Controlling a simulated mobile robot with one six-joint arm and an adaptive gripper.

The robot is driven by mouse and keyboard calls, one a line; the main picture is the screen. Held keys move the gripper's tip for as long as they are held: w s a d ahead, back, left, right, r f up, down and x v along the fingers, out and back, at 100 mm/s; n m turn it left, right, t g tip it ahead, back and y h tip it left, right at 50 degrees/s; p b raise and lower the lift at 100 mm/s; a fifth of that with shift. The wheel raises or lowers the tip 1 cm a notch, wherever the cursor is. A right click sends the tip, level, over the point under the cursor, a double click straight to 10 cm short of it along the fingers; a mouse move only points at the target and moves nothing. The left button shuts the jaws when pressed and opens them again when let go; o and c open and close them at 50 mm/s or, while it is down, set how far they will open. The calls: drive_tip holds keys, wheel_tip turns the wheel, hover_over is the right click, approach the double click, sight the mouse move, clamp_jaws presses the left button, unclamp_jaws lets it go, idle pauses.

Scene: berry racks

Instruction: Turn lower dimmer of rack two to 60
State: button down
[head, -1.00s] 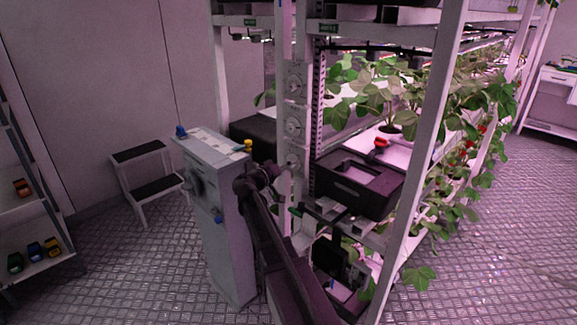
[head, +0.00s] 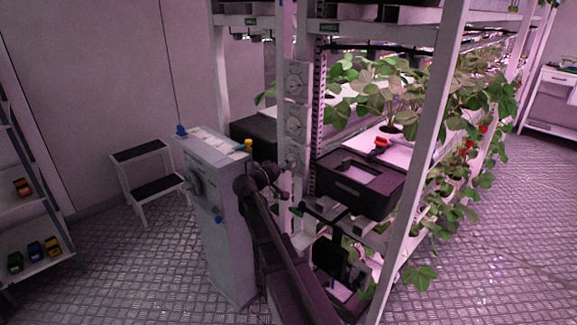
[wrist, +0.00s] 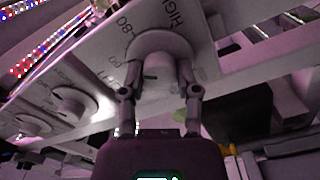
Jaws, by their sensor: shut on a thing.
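A white panel on the rack post carries a column of round dimmer dials, the upper (head: 294,85), the middle (head: 295,122) and the lowest (head: 291,158). My gripper (head: 277,174) is at the lowest dial in the head view and partly covers it. In the wrist view, my gripper (wrist: 160,88) has one finger on each side of a round grey knob (wrist: 156,62) and is shut on it. Printed marks, including "HIGH" and "80", curve around the knob. A small dark mark shows on the knob's face; its exact setting is not clear.
Two more dials (wrist: 75,104) show at left in the wrist view. A grey cabinet (head: 215,220) with a valve wheel stands just left of my arm. A black bin (head: 360,190) sits on the rack at right, below plants. A step stool (head: 148,185) stands at left.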

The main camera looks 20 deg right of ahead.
drive_tip(key=shift+d+n, duration=0.1)
drive_tip(key=shift+n, duration=0.8)
drive_tip(key=shift+c, duration=1.6)
unclamp_jaws()
drive_tip(key=v, duration=1.2)
